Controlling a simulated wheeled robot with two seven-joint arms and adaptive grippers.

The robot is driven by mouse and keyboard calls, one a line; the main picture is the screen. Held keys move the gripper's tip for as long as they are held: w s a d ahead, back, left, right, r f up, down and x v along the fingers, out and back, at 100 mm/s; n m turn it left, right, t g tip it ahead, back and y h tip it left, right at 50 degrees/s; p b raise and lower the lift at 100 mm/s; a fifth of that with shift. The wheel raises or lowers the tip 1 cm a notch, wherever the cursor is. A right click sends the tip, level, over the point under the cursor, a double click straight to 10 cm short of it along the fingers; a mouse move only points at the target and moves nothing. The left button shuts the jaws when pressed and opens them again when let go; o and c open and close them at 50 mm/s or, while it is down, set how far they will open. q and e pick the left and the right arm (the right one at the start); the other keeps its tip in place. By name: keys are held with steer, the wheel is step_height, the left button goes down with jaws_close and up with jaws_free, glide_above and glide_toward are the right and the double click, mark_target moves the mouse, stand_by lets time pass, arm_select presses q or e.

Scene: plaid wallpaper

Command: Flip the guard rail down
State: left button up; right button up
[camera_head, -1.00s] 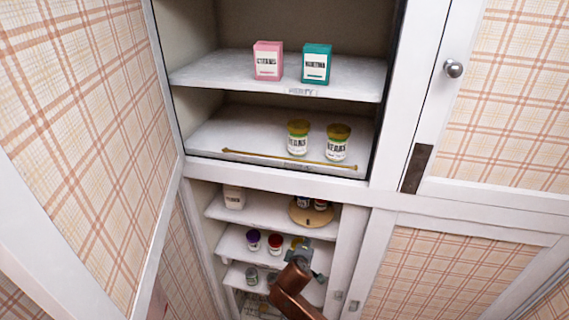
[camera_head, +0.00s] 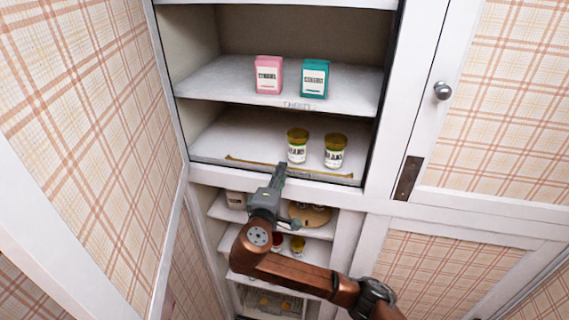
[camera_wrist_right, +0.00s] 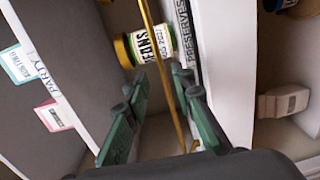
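The guard rail is a thin brass rod (camera_head: 245,160) along the front edge of the shelf that holds two jars. My right gripper (camera_head: 281,167) reaches up to the front edge of this shelf, near the middle of the rail. In the right wrist view, the fingers (camera_wrist_right: 160,76) are apart, and the rail (camera_wrist_right: 150,32) runs through the gap between them. I cannot tell whether either finger touches it. One end of the rail looks bent near the gripper's palm. My left gripper is not in view.
Two jars with yellow lids (camera_head: 297,145) (camera_head: 334,151) stand just behind the rail. A pink box (camera_head: 269,75) and a teal box (camera_head: 314,78) stand on the shelf above. Lower shelves hold more jars and a round wooden board (camera_head: 312,214). An open door (camera_head: 85,120) stands at left.

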steer(key=shift+p+x, duration=0.7)
steer(key=shift+x, duration=1.5)
steer(key=shift+c, duration=0.2)
jaws_close()
